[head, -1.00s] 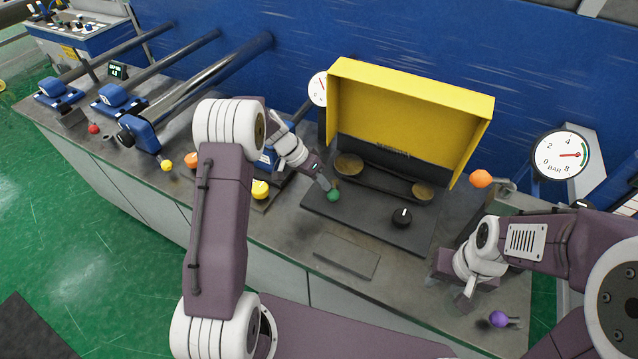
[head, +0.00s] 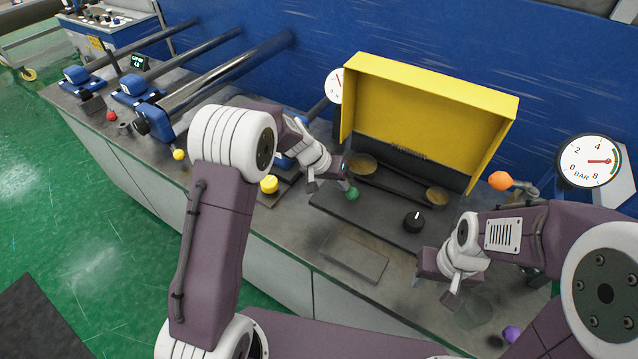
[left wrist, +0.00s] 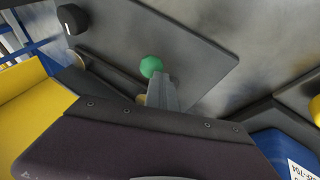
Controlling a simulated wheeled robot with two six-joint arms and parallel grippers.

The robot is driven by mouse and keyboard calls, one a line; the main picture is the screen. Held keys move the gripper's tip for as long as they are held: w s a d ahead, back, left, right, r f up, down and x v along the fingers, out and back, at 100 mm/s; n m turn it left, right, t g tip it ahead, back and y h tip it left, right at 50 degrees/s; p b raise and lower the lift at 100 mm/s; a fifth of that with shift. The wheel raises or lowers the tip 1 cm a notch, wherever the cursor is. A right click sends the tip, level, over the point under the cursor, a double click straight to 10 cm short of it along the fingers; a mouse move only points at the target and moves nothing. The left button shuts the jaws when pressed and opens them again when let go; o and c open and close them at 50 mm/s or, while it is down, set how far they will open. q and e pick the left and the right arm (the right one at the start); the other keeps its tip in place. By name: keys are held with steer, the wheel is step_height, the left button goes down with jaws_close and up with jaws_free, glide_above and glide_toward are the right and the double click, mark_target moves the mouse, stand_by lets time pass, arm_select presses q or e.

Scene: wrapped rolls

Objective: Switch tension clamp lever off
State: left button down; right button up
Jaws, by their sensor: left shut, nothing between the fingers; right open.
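Several ball-topped levers stand on the bench; I cannot tell by label which is the tension clamp lever. A green ball knob (head: 352,193) sits at the left edge of the dark panel, beneath the open yellow cover. My left gripper (head: 345,187) is shut and empty, its tips right by the green knob. In the left wrist view the green knob (left wrist: 151,66) is just beyond the closed fingertips (left wrist: 162,92); whether they touch is unclear. My right gripper (head: 447,284) is open and empty over the bench's right part, left of a purple knob (head: 511,334).
The yellow cover (head: 430,110) stands up behind the panel. A black dial (head: 413,220) is on the panel. A yellow button (head: 269,184) is left of it. An orange knob (head: 500,180) and a pressure gauge (head: 589,161) are at right. Blue roller clamps (head: 156,122) are at left.

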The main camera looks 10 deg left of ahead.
arm_select(q)
steer(key=shift+s+d+n+t, duration=0.1)
steer(key=shift+d+n+t, duration=0.2)
steer(key=shift+d+n, duration=0.15)
arm_select(e)
steer(key=shift+a+f, duration=0.1)
steer(key=shift+f, duration=0.15)
arm_select(q)
steer(key=shift+d+n+t+y, duration=0.35)
steer(key=shift+n+y, duration=0.25)
steer(key=shift+n, duration=0.45)
steer(key=shift+d, duration=0.35)
steer(key=shift+d+f, duration=0.1)
arm_select(e)
steer(key=shift+w, duration=0.1)
